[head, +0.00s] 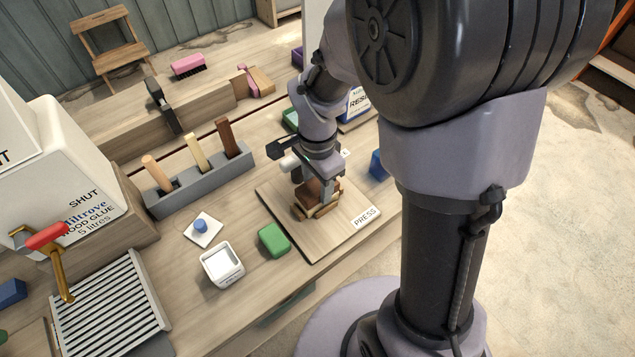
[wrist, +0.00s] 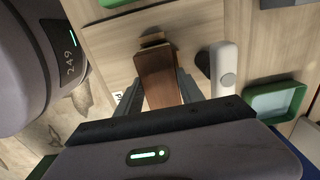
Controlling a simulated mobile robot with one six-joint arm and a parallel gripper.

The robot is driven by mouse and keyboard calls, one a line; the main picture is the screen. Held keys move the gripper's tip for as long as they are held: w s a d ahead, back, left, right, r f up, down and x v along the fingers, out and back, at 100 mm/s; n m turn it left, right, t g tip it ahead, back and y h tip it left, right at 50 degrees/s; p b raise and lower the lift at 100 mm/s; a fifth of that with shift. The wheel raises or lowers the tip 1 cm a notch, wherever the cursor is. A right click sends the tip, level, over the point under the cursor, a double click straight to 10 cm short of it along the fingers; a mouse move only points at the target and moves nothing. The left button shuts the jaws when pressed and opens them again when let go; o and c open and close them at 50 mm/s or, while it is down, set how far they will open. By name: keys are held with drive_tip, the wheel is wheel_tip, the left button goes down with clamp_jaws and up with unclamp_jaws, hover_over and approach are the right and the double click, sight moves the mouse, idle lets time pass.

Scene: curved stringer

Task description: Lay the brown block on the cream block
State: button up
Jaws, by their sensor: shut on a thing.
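The brown block (head: 317,189) is between the fingers of my gripper (head: 316,181), over the wooden board marked PRESS (head: 341,237). In the wrist view the brown block (wrist: 157,80) lies lengthwise between the fingers of my gripper (wrist: 160,97). In the wrist view a small part of a tan piece (wrist: 152,38) shows past the brown block's far end. The rest is hidden, and I cannot tell whether the two touch.
A green block (head: 274,240) lies at the board's left edge, near a white open dish (head: 222,265) and a blue knob on a white square (head: 201,228). A grey rack (head: 200,187) holds three sticks behind. A blue block (head: 378,165) stands right of the board.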

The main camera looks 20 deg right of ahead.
drive_tip(key=shift+f+b, duration=0.3)
drive_tip(key=shift+f, duration=0.05)
idle(0.5)
drive_tip(key=o, duration=1.5)
drive_tip(key=o, duration=0.6)
drive_tip(key=shift+c, duration=0.2)
wheel_tip(320, 180, up, 8)
drive_tip(key=p, duration=0.6)
drive_tip(key=shift+r, duration=0.1)
